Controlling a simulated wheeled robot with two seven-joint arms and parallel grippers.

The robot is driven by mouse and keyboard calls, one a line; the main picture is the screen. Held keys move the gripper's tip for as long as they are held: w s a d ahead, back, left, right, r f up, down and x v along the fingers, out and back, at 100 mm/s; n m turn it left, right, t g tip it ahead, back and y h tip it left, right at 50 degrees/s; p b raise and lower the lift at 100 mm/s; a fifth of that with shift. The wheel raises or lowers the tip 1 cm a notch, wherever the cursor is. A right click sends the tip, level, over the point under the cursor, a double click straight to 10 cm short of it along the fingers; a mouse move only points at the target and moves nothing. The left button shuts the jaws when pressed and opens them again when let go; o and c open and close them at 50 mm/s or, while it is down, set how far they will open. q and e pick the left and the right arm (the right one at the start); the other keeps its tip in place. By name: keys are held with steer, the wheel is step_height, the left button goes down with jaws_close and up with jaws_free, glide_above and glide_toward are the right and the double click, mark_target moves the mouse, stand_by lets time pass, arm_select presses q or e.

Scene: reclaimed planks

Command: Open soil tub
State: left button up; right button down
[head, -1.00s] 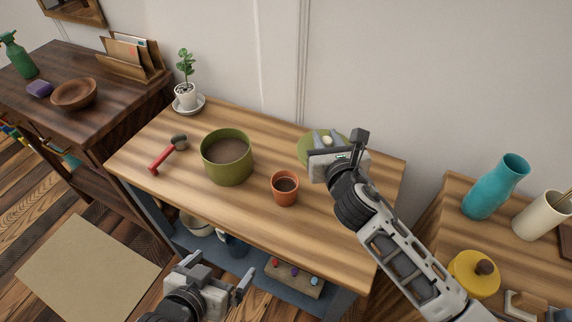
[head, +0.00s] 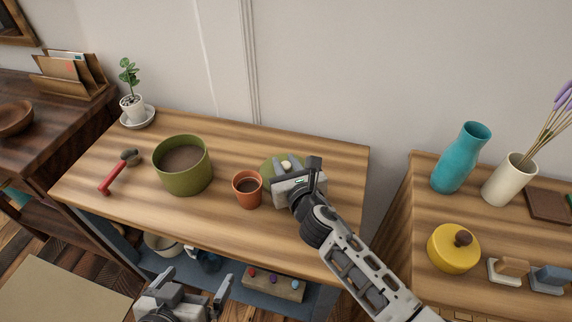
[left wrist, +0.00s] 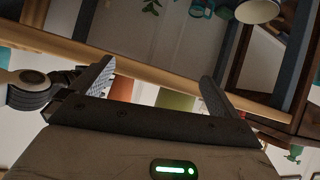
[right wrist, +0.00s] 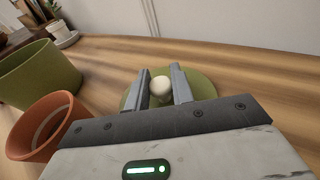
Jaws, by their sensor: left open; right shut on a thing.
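The soil tub (head: 184,168) is a green round tub on the wooden bench. Its top is open and brown soil shows inside. A green lid (right wrist: 201,84) with a pale round knob (right wrist: 161,85) lies at the bench's right part, beyond the small terracotta pot (head: 247,189). My right gripper (right wrist: 160,88) is shut on the lid's knob, the fingers on either side of it. In the head view the gripper (head: 296,178) hides part of the lid. My left gripper (head: 196,293) is open and empty, low in front of the bench. Whether the lid touches the bench is unclear.
A red-handled tool (head: 117,173) lies left of the tub. A potted plant (head: 132,104) stands at the back left corner. The shelf below holds a board with coloured knobs (head: 273,285). A right-hand table carries a teal vase (head: 461,158) and a yellow lidded pot (head: 453,248).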

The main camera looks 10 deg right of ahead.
steer(key=shift+f, duration=0.2)
steer(key=c, duration=1.2)
jaws_free()
steer(key=shift+r, duration=0.1)
